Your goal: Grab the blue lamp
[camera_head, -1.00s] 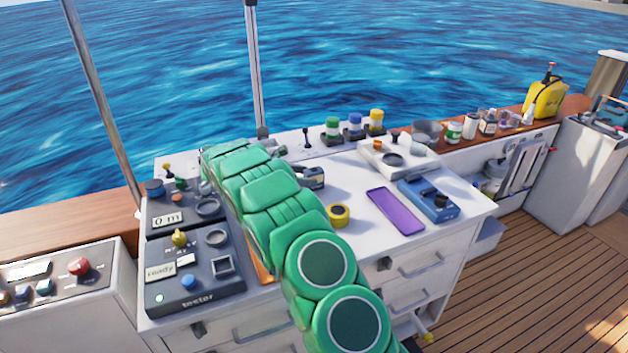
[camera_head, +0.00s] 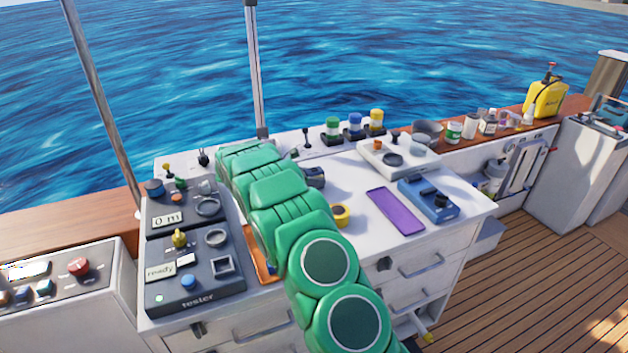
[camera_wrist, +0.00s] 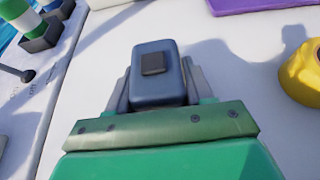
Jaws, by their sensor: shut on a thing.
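The blue lamp, a small dark blue-grey box with a dark square button on top, sits between the jaws of my gripper (camera_wrist: 155,92) in the wrist view (camera_wrist: 148,78). A grey finger presses on each side of it, and the gripper is shut on it. In the head view, part of the lamp (camera_head: 316,177) shows just right of my green arm, over the white worktop (camera_head: 345,178). My arm hides the gripper there. I cannot tell whether the lamp touches the worktop.
A yellow roll (camera_head: 340,215) and a purple flat case (camera_head: 395,210) lie nearby on the worktop. A blue device (camera_head: 428,198) is further right. Green (camera_head: 332,127), blue (camera_head: 355,123) and yellow (camera_head: 376,120) capped items stand behind. The tester panel (camera_head: 195,270) is left.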

